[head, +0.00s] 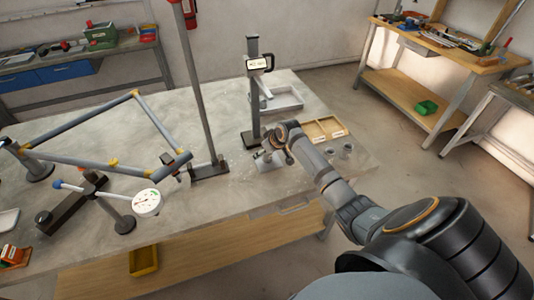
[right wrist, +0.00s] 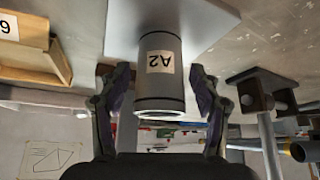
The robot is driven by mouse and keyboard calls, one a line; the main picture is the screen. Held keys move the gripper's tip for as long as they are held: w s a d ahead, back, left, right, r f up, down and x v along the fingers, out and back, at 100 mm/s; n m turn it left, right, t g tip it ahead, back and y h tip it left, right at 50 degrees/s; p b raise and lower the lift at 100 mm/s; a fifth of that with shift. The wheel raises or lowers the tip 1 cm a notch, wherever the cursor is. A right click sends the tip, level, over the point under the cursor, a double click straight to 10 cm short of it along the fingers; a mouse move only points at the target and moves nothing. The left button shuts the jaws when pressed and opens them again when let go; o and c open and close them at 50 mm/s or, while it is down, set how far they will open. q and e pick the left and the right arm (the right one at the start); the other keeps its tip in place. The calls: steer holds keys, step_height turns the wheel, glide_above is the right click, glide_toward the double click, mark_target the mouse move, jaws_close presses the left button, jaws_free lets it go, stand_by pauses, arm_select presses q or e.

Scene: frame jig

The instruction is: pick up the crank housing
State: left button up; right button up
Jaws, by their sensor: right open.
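A grey cylinder with dark end bands and an "A2" label, which I take to be the crank housing (right wrist: 160,68), stands against a pale plate (right wrist: 195,22) in the right wrist view. My right gripper (head: 270,152) is over the table near the tall dark stand. In the wrist view its two fingers are spread on either side of the cylinder, with gaps visible beside it. In the head view the gripper hides most of the cylinder, and the pale plate (head: 270,165) shows under the gripper. My left gripper is not seen.
A dark upright stand (head: 254,95) with a small display is close behind the gripper. A wooden two-part tray (head: 323,130) and small grey cups (head: 347,149) are to its right.

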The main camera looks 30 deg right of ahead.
steer(key=shift+w+f, duration=0.1)
steer(key=shift+w, duration=0.05)
steer(key=c, duration=0.3)
jaws_close()
